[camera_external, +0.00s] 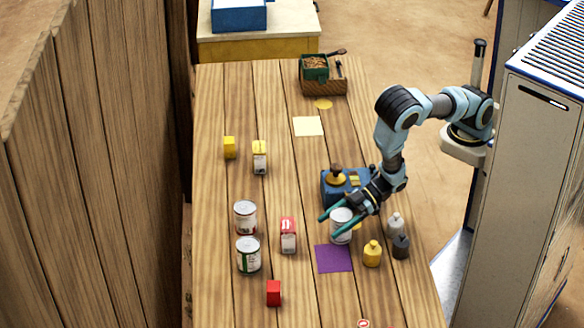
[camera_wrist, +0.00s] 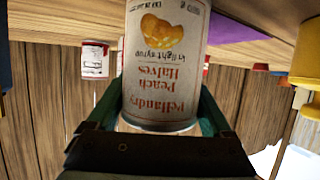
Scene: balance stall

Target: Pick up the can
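The can (camera_external: 341,232) stands upright on the wooden table, just behind a purple square. It is pale, with a peach-halves label. It also shows in the wrist view (camera_wrist: 165,70), upside down and filling the middle, one end cut off by the frame edge. My gripper (camera_external: 330,226) reaches in from the right, with its two green fingers on either side of the can. In the wrist view the fingers lie close along both sides of the can. Whether they press on it cannot be told.
Two other cans (camera_external: 245,217) (camera_external: 248,255) and a red-and-white carton (camera_external: 288,235) stand to the left. A blue box (camera_external: 333,190) is close behind. Yellow (camera_external: 372,253), grey (camera_external: 395,224) and dark (camera_external: 401,247) bottles stand close on the right. The far middle of the table is mostly free.

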